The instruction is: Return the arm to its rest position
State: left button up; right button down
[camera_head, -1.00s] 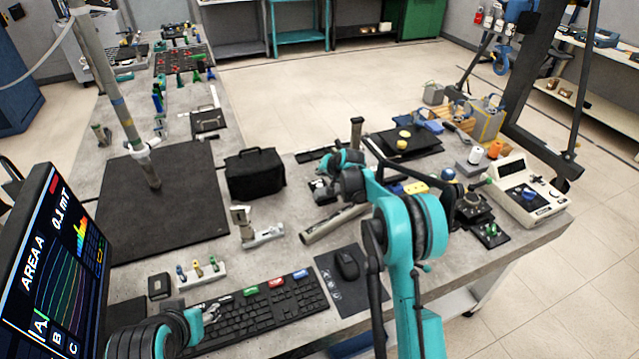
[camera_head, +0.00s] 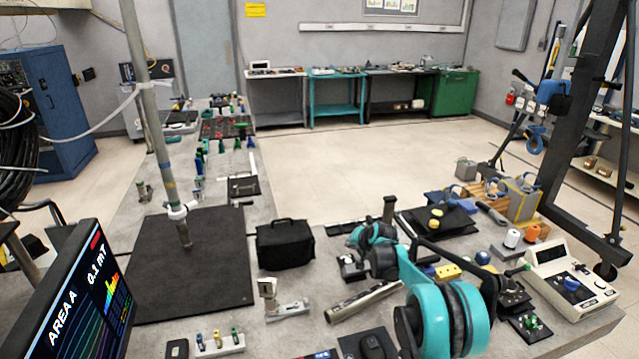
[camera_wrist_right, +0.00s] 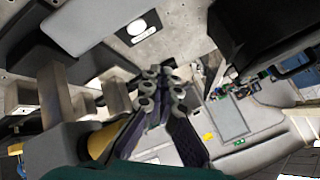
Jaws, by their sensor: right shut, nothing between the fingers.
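My right arm (camera_head: 450,315), teal and black, comes in from the bottom right of the head view and reaches over the grey workbench. My right gripper (camera_head: 357,262) is at its far end, low among bench items, partly hidden by the wrist. In the right wrist view the gripper fingers (camera_wrist_right: 160,97) are together and nothing is held between them. My left gripper is not in the head view.
A black bag (camera_head: 285,245), a metal tube (camera_head: 362,301), a mouse (camera_head: 375,346) and a white meter box (camera_head: 572,283) lie around the arm. A pole (camera_head: 160,150) stands on a black mat (camera_head: 215,265). A monitor (camera_head: 85,300) is at bottom left.

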jog(key=shift+n, duration=0.4)
jog(key=s+r, duration=0.6)
jog(key=shift+a+r, duration=0.25)
jog(key=shift+r, duration=0.05)
jog(key=s+r+n+g+h, duration=0.1)
jog(key=s+r, duration=0.3)
jog(key=s, duration=0.6)
jog(key=s+r+n, duration=0.1)
jog(key=s+r, duration=0.3)
jog(key=s, duration=0.5)
jog(key=s+f+n, duration=0.1)
jog(key=s+f, duration=0.1)
jog(key=s, duration=1)
jog(key=s+f+n+h, duration=0.1)
jog(key=s+f, duration=0.2)
jog(key=s, duration=1)
jog(key=shift+d+f+n+g+h, duration=0.3)
jog(key=shift+f+n, duration=0.05)
jog(key=shift+n, duration=0.05)
